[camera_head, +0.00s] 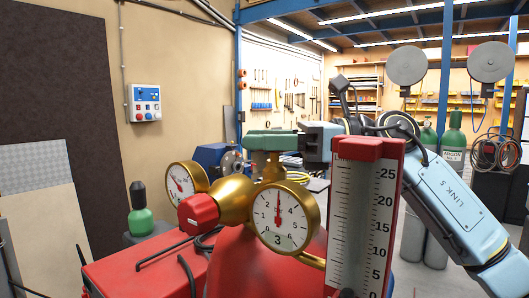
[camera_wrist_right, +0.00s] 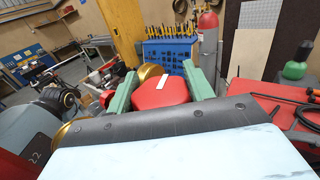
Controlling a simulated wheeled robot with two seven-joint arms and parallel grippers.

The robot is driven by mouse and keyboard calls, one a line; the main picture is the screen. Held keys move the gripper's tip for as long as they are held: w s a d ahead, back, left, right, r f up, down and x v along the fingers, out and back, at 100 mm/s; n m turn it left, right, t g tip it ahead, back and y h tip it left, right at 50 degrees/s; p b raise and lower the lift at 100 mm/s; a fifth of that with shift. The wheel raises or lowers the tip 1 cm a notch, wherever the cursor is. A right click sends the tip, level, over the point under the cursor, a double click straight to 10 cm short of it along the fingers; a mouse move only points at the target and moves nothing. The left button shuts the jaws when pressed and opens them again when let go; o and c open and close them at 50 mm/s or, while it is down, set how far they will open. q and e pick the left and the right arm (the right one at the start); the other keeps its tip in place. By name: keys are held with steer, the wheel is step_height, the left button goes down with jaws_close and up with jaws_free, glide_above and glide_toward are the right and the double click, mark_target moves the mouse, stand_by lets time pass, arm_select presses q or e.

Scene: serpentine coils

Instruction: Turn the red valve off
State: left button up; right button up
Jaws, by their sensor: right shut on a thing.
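The red valve (camera_wrist_right: 160,93), with a white mark on its top, sits between the two green fingers of my right gripper (camera_wrist_right: 163,88) in the right wrist view. In the head view my right gripper (camera_head: 271,141) is at the top of the brass stem (camera_head: 272,170), and its green finger hides the valve there. The gripper is shut on the valve. A separate red knob (camera_head: 200,211) is on the front of the brass regulator (camera_head: 236,198), below and left of the gripper. My left gripper is in neither view.
Two brass-rimmed gauges (camera_head: 279,220) (camera_head: 184,181) flank the regulator. A red-framed scale (camera_head: 360,215) stands close in front on the right. A red bench (camera_head: 130,265) with black rods and a green bottle (camera_head: 140,212) are at left. A control box (camera_head: 143,103) hangs on the wall.

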steer(key=m+t+h+b, duration=0.1)
steer(key=m+t+b, duration=0.1)
steer(key=t+b, duration=0.2)
steer(key=m+t+h+b, duration=0.2)
steer(key=m+t+b, duration=0.1)
steer(key=b, duration=0.3)
steer(key=w+m+t+h+b, duration=0.1)
steer(key=m+t+b, duration=0.2)
steer(key=t+b, duration=0.1)
steer(key=shift+d+f+t+h+b, duration=0.15)
steer(key=shift+f+t+h+b, duration=0.15)
steer(key=shift+t+b, duration=0.15)
steer(key=shift+r+m+t+h+b, duration=0.15)
steer(key=shift+m+t+h+b, duration=0.5)
steer(key=shift+b, duration=0.2)
steer(key=shift+r, duration=0.1)
steer(key=o, duration=0.9)
steer(key=shift+d, duration=0.1)
steer(key=shift+o, duration=0.4)
steer(key=shift+r, duration=0.15)
